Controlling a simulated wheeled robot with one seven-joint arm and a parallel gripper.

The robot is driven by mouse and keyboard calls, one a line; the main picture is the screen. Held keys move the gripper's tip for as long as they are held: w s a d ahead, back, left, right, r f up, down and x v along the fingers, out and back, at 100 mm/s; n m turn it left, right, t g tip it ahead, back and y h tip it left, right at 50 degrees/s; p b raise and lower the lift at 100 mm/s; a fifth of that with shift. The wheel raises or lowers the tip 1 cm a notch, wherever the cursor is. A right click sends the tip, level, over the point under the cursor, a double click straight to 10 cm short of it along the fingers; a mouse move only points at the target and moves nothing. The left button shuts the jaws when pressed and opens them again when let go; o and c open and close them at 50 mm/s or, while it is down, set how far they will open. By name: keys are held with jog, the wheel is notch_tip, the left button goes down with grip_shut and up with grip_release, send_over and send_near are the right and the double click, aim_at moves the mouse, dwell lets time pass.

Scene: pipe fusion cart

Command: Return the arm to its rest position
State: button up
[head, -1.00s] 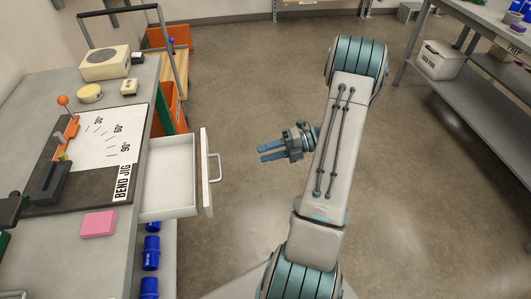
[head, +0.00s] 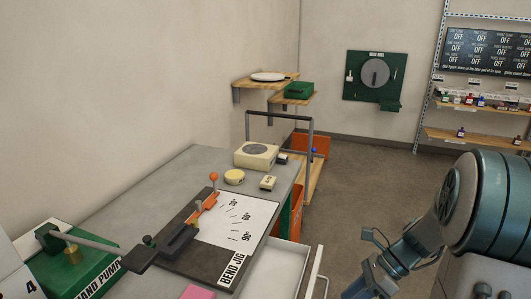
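My arm fills the lower right of the head view, its large teal joint (head: 497,205) at the right edge. My gripper (head: 358,289) is at the bottom edge, right of the open drawer and clear of the bench. Its fingertips run toward the bottom edge and are partly cut off, so its opening cannot be judged. I see nothing held in the part that shows.
The bench (head: 120,190) carries the bend jig (head: 222,258), hand pump (head: 85,265) and a pink pad (head: 197,293). A white drawer (head: 290,265) stands open between bench and gripper. Wall shelves (head: 265,80) and a green reel board (head: 375,75) are at the back.

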jog(key=s+a+r+n+t+h, duration=0.2)
jog(key=s+r+n+h, duration=0.2)
jog(key=n, duration=0.7)
jog(key=s+a+r+n+t+h, duration=0.2)
jog(key=s+r+n+h, duration=0.2)
jog(key=n, duration=0.6)
jog(key=shift+s+a+r+n, duration=0.2)
jog(key=shift+a+r+n, duration=0.15)
jog(key=shift+r+n, duration=0.05)
